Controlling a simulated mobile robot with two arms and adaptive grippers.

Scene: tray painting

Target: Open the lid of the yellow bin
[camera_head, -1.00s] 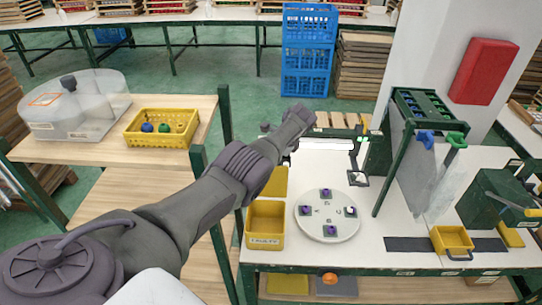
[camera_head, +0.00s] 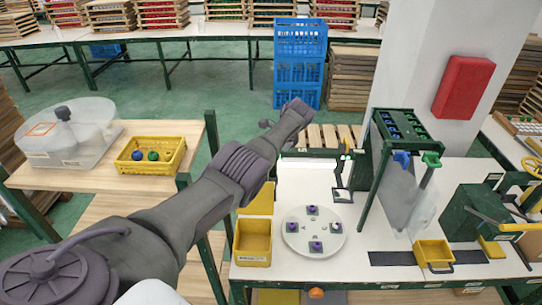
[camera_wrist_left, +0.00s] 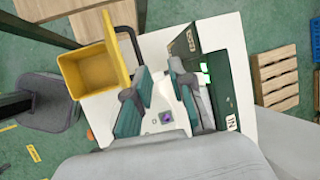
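The yellow bin (camera_head: 252,252) stands on the white table, left of the round plate (camera_head: 328,245). A flat yellow panel, apparently its lid (camera_head: 258,200), stands raised at its far edge. In the left wrist view the bin (camera_wrist_left: 85,78) is open-topped, with the upright lid (camera_wrist_left: 115,48) along its side. My left gripper (camera_wrist_left: 158,88) is open, its fingers apart with nothing between them, beside the lid and apart from it. In the head view my left arm reaches past the bin and its fingertips are hidden. My right gripper is out of view.
A green rack (camera_head: 398,130) stands right of the plate. A smaller yellow container (camera_head: 433,253) lies farther right. A yellow basket (camera_head: 150,156) with balls and a clear-covered case (camera_head: 70,135) sit on the left shelf. Blue crates (camera_head: 299,65) stand behind.

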